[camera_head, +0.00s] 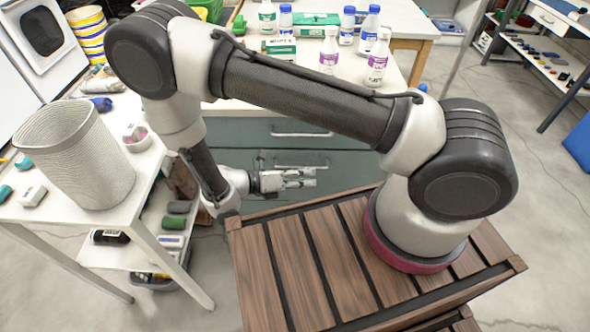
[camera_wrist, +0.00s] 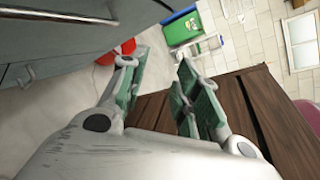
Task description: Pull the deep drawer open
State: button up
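The dark grey-green drawer cabinet (camera_head: 240,135) stands under the white worktop in the head view. Its upper front has a pale bar handle (camera_head: 300,134). A lower handle (camera_head: 300,165) shows just above my gripper, partly hidden by it; which drawer is the deep one I cannot tell for sure. The fronts look closed. My gripper (camera_head: 312,178) is in front of the cabinet, pointing right along it. In the wrist view, my gripper (camera_wrist: 162,66) has its two green-padded fingers apart with nothing between them. The cabinet front (camera_wrist: 110,45) and a handle (camera_wrist: 60,17) lie to their left.
The worktop (camera_head: 250,108) holds several bottles and green boxes. A white side table (camera_head: 110,215) with a ribbed basket (camera_head: 75,155) stands left. My arm stands on a slatted wooden top (camera_head: 300,265), close to the cabinet. A green bin (camera_wrist: 182,28) shows beyond my fingers.

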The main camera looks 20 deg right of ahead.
jog(key=w+a+f+n+t, duration=0.5)
jog(key=w+f+n+t, duration=0.2)
jog(key=n, duration=0.8)
jog(key=x, duration=0.7)
jog(key=shift+s, duration=0.15)
jog(key=shift+d, duration=0.1)
grip_shut()
